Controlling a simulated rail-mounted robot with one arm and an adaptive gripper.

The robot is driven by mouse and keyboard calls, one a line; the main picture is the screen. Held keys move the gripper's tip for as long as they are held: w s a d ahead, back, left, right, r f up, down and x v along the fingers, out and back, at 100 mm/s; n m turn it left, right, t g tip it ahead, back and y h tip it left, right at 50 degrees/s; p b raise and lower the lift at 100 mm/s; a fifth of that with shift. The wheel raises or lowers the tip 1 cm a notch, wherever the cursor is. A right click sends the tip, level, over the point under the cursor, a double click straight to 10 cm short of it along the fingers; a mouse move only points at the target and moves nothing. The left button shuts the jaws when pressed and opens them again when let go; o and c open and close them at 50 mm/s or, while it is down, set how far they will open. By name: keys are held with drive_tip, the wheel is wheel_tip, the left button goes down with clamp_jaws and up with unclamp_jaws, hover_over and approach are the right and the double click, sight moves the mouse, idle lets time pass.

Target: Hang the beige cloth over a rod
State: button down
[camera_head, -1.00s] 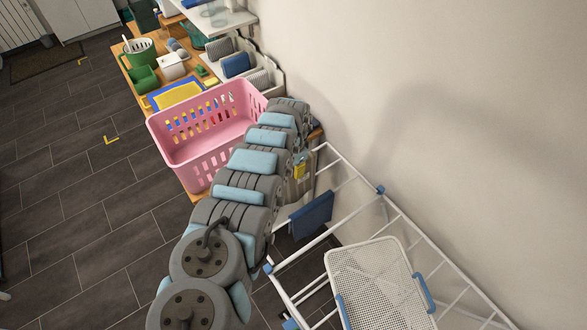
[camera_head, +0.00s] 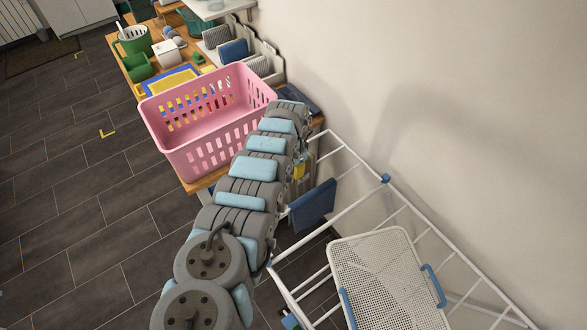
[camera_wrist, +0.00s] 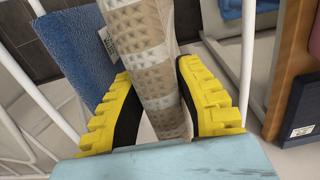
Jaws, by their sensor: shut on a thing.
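My gripper (camera_wrist: 165,105) shows in the wrist view with yellow ridged fingers, shut on the beige cloth (camera_wrist: 150,60). The cloth has a waffle texture with paler squares and hangs between the fingers. In the head view my arm hides most of the gripper and the cloth; a small yellow part of the gripper (camera_head: 299,168) shows beside the rack. The white drying rack (camera_head: 345,215) has several rods.
A pink basket (camera_head: 190,150) stands on the wooden table beside my arm. A white perforated tray (camera_head: 385,280) lies on the rack's right part. The wall (camera_head: 480,120) is close behind the rack. White rods (camera_wrist: 35,90) run close to the gripper at left.

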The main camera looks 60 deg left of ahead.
drive_tip(key=shift+f+b, duration=2.2)
drive_tip(key=shift+f, duration=0.6)
drive_tip(key=c, duration=0.8)
unclamp_jaws()
drive_tip(key=shift+r, duration=0.2)
drive_tip(key=shift+w+a+r, duration=0.1)
drive_tip(key=shift+r, duration=5.75)
